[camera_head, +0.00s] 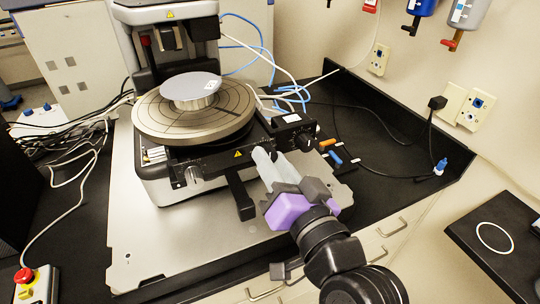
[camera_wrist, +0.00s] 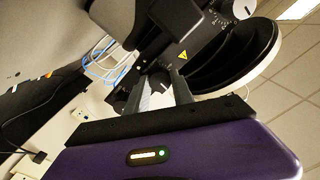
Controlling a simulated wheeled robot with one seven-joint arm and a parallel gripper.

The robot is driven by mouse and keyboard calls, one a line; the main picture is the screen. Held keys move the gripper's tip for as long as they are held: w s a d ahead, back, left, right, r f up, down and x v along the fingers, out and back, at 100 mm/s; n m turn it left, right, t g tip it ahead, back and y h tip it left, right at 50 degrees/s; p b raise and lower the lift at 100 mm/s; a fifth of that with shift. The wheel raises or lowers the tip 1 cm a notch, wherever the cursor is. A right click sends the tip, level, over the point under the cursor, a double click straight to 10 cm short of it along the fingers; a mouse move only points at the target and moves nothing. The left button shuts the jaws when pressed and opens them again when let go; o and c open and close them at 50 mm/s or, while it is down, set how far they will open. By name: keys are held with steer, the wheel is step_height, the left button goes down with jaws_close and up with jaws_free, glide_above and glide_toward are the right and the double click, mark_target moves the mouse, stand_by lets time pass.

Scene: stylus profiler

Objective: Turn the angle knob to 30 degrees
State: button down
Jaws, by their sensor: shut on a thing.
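The profiler's round grid-marked stage (camera_head: 150,118) stands on the machine base, with a silver disc (camera_head: 190,86) on top. My gripper (camera_head: 268,158) reaches to the front control panel, right of the yellow warning triangle (camera_head: 238,154). In the wrist view its fingers (camera_wrist: 160,80) are closed around a small dark knob (camera_wrist: 159,84), mostly hidden between them. I cannot read its label or angle. A silver knob (camera_head: 193,175) sits at the panel's left; it also shows in the wrist view (camera_wrist: 243,9). A black knob (camera_head: 306,141) is on the panel's right.
A black bracket (camera_head: 240,196) hangs from the panel front beside my gripper. Blue and white cables (camera_head: 290,98) lie behind the machine. Small orange and blue pieces (camera_head: 328,144) lie at right. A red emergency button (camera_head: 24,275) is at front left.

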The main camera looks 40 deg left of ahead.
steer(key=m+p, duration=0.5)
steer(key=shift+r, duration=0.35)
steer(key=m, duration=0.3)
steer(key=shift+f+p, duration=0.3)
steer(key=shift+f, duration=0.05)
steer(key=c, duration=1.1)
jaws_free()
steer(key=shift+d, duration=0.1)
steer(key=v, duration=0.7)
steer(key=shift+s+d, duration=0.2)
steer(key=shift+d, duration=0.15)
steer(key=shift+d, duration=0.1)
